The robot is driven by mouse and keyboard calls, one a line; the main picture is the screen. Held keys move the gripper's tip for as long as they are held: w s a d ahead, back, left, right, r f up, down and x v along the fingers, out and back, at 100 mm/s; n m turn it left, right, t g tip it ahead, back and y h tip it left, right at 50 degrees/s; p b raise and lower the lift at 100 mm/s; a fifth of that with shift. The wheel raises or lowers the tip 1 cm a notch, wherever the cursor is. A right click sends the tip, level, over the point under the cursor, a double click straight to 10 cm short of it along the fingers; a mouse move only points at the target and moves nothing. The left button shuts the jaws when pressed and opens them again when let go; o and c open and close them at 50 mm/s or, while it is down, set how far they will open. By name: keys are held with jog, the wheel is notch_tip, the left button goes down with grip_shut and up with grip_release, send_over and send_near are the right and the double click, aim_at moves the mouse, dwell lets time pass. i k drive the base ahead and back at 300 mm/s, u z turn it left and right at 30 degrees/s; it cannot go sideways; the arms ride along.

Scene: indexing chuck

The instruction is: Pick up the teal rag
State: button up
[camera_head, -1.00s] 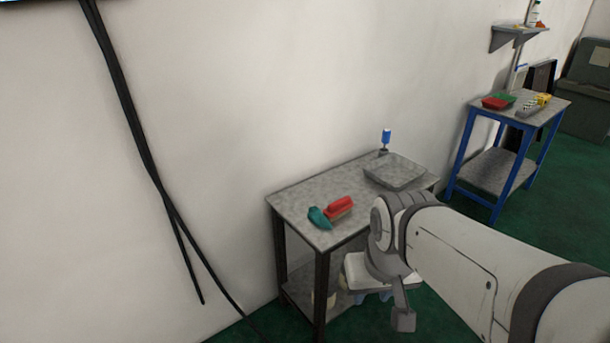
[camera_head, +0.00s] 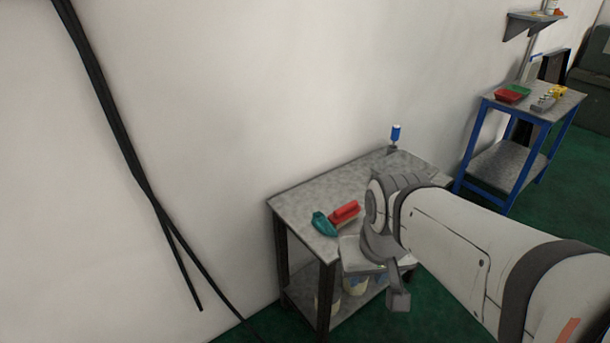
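The teal rag (camera_head: 324,224) lies crumpled on the grey table top, close to its front edge. It sits beside the left end of a red brush-like object (camera_head: 345,211). The end of my arm (camera_head: 378,235) is to the right of the rag, over the table's front right part, and apart from the rag in the picture. A grey piece hangs down from my wrist. I cannot make out the fingertips, so I cannot tell whether my gripper is open or shut.
The grey table (camera_head: 300,199) stands against the white wall, with buckets (camera_head: 355,285) on its lower shelf. A blue-topped bottle (camera_head: 395,136) stands at the back. A blue-legged table (camera_head: 490,155) is at the right. Black cables (camera_head: 125,150) hang on the left wall.

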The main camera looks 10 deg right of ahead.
aim_at(319, 221)
jog(key=z, duration=4.75)
jog(key=k, duration=0.8)
jog(key=z, duration=0.4)
jog(key=k, duration=0.85)
jog(key=u, duration=0.55)
jog(key=i, duration=0.2)
jog(key=u, duration=0.05)
